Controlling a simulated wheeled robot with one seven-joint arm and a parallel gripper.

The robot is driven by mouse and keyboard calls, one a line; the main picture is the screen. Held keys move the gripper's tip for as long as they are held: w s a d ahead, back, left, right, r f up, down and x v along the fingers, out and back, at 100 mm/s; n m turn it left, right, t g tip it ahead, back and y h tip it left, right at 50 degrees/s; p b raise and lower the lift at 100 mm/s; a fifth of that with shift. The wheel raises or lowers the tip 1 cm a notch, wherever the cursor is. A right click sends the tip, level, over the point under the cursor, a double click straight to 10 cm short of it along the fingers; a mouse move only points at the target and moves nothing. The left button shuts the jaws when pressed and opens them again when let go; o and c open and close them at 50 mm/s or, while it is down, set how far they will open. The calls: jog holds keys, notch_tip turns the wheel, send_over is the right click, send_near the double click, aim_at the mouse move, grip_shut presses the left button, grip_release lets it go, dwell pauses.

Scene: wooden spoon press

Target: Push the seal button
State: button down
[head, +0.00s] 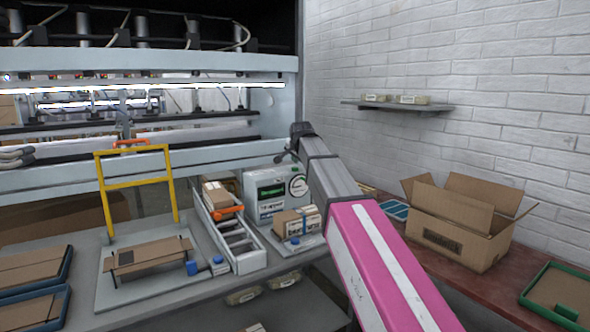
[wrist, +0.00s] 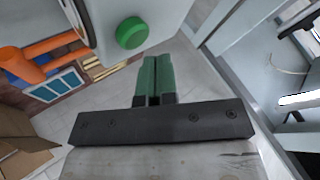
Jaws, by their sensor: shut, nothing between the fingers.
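A round green button (wrist: 131,33), which looks like the seal button, stands out from a light grey panel (wrist: 103,14) in the wrist view. My gripper (wrist: 157,58) shows there with its two green fingers pressed together and nothing between them. The fingertips lie just below and right of the button in the picture; I cannot tell the exact gap. In the head view, my arm reaches up to a grey box with a dark-green display (head: 270,191), perhaps the button's housing. The fingers and the button cannot be made out there.
A yellow frame (head: 138,182) stands over a flat carton on the left table. A roller chute (head: 237,240) holds a parcel. Another parcel (head: 296,222) lies beside the grey box. An open cardboard box (head: 460,225) and a green tray (head: 530,289) are on the right.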

aim_at(296, 168)
jog(key=shift+r, duration=2.55)
